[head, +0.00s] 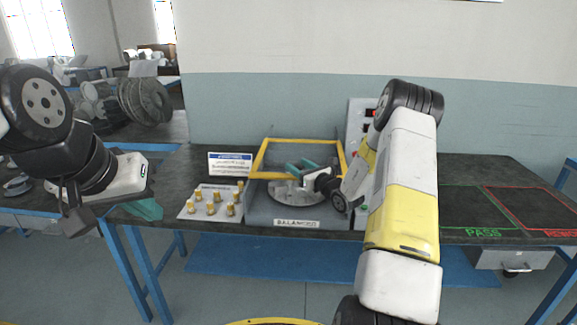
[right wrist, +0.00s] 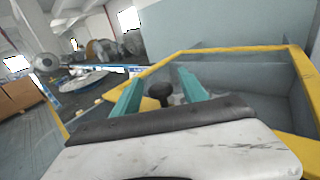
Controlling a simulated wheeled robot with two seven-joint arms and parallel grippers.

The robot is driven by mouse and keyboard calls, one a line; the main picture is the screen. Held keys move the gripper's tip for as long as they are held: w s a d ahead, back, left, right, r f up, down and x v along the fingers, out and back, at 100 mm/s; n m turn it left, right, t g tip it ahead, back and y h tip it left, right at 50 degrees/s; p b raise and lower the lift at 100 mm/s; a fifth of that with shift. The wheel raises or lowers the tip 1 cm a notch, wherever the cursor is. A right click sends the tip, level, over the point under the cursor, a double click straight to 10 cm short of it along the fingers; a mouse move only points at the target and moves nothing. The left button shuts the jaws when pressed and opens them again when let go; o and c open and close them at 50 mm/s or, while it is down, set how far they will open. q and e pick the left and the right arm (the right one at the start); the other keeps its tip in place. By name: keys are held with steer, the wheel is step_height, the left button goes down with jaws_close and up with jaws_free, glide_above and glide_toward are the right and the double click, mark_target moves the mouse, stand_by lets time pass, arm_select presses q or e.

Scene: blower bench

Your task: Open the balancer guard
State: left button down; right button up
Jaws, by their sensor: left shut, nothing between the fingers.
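The balancer (head: 262,212) is a grey machine with a "BALANCING" label on its front, standing on the dark bench. Its guard (head: 300,141) is a yellow frame with see-through panels around a round metal plate (head: 284,194). I cannot tell clearly whether the guard is raised. My right gripper (head: 301,166) is over the plate, within the frame's outline. In the right wrist view its teal fingers (right wrist: 160,92) are apart, with a dark knob (right wrist: 160,89) showing between them and the yellow frame (right wrist: 225,50) beyond. Contact is unclear. My left gripper (head: 146,209) is shut and empty at the left, away from the balancer.
A tray of several brass parts (head: 212,206) and a sign (head: 230,163) stand left of the balancer. A control panel (head: 359,121) is behind my right arm. Green PASS (head: 472,207) and red (head: 533,208) outlined areas at the right are empty.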

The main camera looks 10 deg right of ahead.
jaws_close()
stand_by(1.2)
